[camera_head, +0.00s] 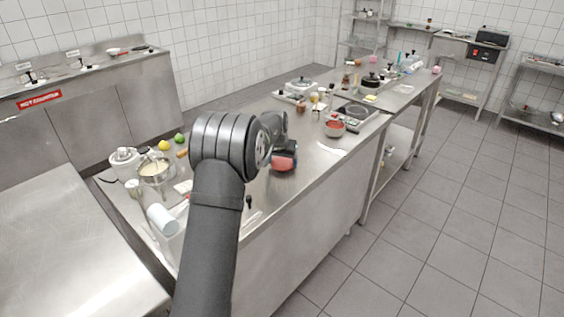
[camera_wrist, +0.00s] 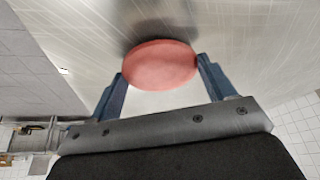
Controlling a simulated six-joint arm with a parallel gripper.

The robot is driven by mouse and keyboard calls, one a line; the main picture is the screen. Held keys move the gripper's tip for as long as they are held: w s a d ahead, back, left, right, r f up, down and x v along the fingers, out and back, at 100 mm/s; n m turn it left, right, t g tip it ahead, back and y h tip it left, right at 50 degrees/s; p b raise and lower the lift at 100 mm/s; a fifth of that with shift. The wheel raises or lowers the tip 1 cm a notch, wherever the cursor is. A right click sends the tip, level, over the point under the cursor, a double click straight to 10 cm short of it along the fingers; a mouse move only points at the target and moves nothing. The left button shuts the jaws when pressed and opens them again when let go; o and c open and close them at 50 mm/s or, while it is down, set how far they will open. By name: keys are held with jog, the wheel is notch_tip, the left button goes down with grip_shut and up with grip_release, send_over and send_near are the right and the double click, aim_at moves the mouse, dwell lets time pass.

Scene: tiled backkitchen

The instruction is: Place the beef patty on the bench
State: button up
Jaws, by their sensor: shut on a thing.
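The beef patty (camera_wrist: 160,65) is a round, flat, red-pink disc. In the wrist view it sits between the two blue fingers of my gripper (camera_wrist: 161,82), which is shut on it. In the head view the patty (camera_head: 284,163) shows just below my gripper (camera_head: 285,153), partly hidden by my arm. The steel bench (camera_head: 318,170) lies under it. A dark shadow lies beside the patty in the wrist view. I cannot tell whether the patty touches the bench.
A red bowl (camera_head: 334,129) stands on the bench to the right, near a dark pan (camera_head: 356,111). Bare steel lies around the patty.

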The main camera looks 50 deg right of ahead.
jog(key=shift+f, duration=0.3)
jog(key=shift+f, duration=0.2)
jog(key=o, duration=1)
jog(key=shift+r, duration=0.15)
jog(key=v, duration=1.2)
jog(key=shift+r, duration=0.1)
